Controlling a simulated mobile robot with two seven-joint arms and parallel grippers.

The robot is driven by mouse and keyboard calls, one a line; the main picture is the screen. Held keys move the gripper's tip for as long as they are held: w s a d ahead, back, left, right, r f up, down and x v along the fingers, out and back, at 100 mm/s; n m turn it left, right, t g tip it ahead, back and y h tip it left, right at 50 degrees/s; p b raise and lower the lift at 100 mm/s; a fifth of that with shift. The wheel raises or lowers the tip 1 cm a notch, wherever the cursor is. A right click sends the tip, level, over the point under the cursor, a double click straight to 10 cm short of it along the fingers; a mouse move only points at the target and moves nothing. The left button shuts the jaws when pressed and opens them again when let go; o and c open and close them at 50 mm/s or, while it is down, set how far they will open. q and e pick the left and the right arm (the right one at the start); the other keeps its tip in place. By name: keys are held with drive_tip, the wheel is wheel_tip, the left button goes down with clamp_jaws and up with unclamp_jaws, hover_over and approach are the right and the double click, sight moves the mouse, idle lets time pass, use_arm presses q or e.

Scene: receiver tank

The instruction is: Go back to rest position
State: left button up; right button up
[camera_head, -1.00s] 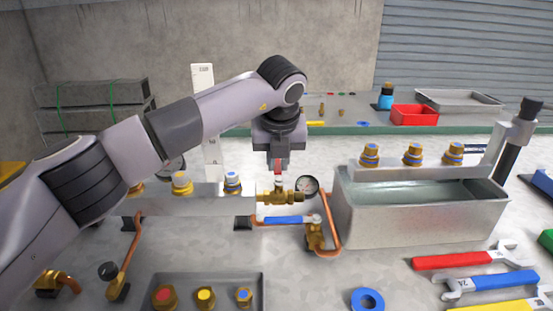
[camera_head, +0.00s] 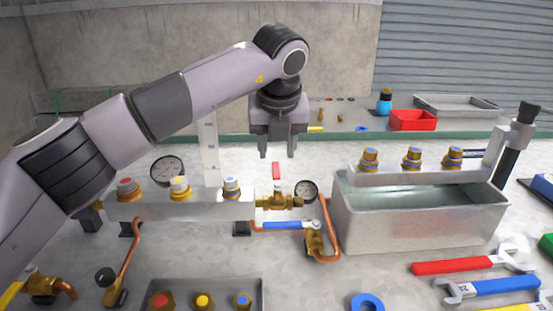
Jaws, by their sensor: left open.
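My left gripper (camera_head: 277,150) is open and empty, pointing down. It hangs above the brass valve (camera_head: 280,202), whose red handle (camera_head: 276,171) stands upright just below the fingertips, apart from them. The valve sits at the right end of the silver manifold block (camera_head: 205,204), which carries red, white and blue capped fittings. My left arm comes in from the left and crosses above the manifold. My right gripper does not show.
A metal tank (camera_head: 420,220) stands right of the valve. A pressure gauge (camera_head: 307,190) and a blue-handled valve (camera_head: 284,225) are close by. Wrenches, including a red one (camera_head: 455,266), lie front right. A tray (camera_head: 262,290) of fittings is in front. A red bin (camera_head: 413,121) stands behind.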

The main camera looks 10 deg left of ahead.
use_arm(q)
drive_tip(key=shift+v, duration=0.75)
drive_tip(key=shift+r, duration=0.15)
